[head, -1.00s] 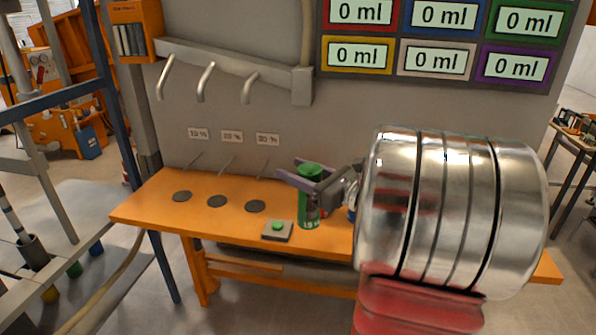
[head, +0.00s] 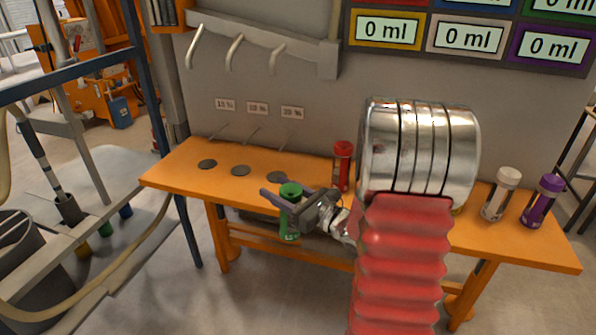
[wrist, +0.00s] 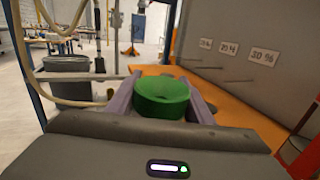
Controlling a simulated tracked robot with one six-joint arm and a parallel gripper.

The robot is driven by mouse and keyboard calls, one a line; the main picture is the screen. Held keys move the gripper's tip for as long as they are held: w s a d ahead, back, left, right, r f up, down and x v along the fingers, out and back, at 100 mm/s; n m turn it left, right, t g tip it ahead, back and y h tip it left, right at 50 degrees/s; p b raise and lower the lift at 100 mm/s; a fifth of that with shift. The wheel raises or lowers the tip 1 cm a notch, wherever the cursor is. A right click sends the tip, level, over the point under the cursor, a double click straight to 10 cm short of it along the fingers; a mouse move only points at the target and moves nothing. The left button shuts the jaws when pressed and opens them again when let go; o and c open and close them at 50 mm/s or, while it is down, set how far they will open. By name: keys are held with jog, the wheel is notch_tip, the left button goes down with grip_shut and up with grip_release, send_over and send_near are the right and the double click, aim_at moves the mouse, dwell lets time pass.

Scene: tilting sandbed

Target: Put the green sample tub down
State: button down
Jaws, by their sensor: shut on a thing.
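The green sample tub (head: 290,224) is upright between the jaws of my gripper (head: 283,203), in front of the orange table's front edge. Its lower part overlaps the edge in the head view and hangs clear of the tabletop. In the wrist view the green lid (wrist: 162,98) sits between the two purple-grey fingers, which press on its sides. The orange table (head: 165,176) has three dark round discs, the nearest disc (head: 277,178) just behind the tub. The tub's far side is hidden.
A red tub (head: 343,165) stands on the table behind my gripper. A white tub (head: 502,193) and a purple tub (head: 542,200) stand at the right end. A wall with hooked spouts (head: 234,53) rises behind. The table's left end is clear apart from the discs.

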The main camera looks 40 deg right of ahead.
jog(key=a+f+n+g+y, duration=0.1)
jog(key=a+f+n+y, duration=0.1)
jog(key=a+f, duration=1.7)
jog(key=shift+a+f+n+g+y, duration=0.3)
jog(key=shift+a+n+g+y, duration=0.1)
jog(key=shift+a+y, duration=0.55)
jog(key=shift+d+h, duration=0.1)
jog(key=shift+h, duration=0.15)
